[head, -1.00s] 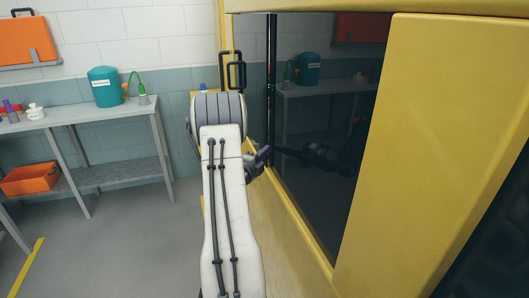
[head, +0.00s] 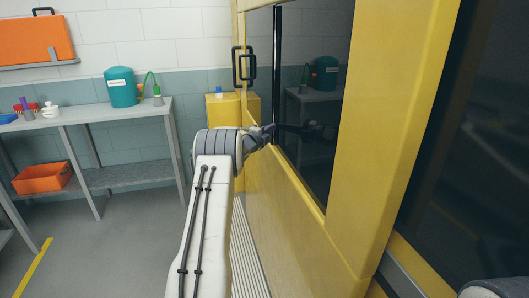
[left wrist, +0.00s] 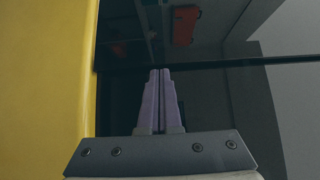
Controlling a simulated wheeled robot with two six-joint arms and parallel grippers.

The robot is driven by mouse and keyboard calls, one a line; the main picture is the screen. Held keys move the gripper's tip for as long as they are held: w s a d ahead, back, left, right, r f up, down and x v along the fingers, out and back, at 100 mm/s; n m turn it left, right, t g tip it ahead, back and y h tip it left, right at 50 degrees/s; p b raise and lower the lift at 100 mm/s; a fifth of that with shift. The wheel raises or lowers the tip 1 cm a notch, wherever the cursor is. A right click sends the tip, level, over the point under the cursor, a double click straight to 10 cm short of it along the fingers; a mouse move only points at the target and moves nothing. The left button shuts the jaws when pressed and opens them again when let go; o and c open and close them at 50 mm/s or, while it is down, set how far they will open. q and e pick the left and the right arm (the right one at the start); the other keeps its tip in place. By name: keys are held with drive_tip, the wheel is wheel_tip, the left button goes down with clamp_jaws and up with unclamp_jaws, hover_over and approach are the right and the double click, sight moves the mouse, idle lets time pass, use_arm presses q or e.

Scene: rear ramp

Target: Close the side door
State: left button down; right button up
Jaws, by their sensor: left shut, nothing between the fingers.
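The side door is a large yellow panel (head: 290,225) with a dark, reflective window (head: 312,85) and a black handle (head: 243,66) on its far edge. It fills the middle of the head view, seen at a slant. My left gripper (head: 271,131) is shut and empty, its tips close to the far part of the window, below the handle. In the left wrist view its purple fingers (left wrist: 160,100) are together before the dark glass (left wrist: 215,90), with a yellow frame strip (left wrist: 45,90) at left. Contact cannot be told. My right gripper is out of view.
Right of the door's near edge is a dark area (head: 470,150) above a grey sill (head: 408,268). A yellow cabinet (head: 220,110) stands behind my left arm. A grey workbench (head: 130,108) with a teal canister (head: 121,87) stands left. Floor (head: 110,250) between is clear.

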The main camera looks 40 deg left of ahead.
sight(270, 123)
use_arm(q)
drive_tip(key=shift+w+a, duration=0.55)
drive_tip(key=shift+a, duration=0.25)
drive_tip(key=shift+w+a, duration=0.55)
drive_tip(key=shift+a, duration=0.25)
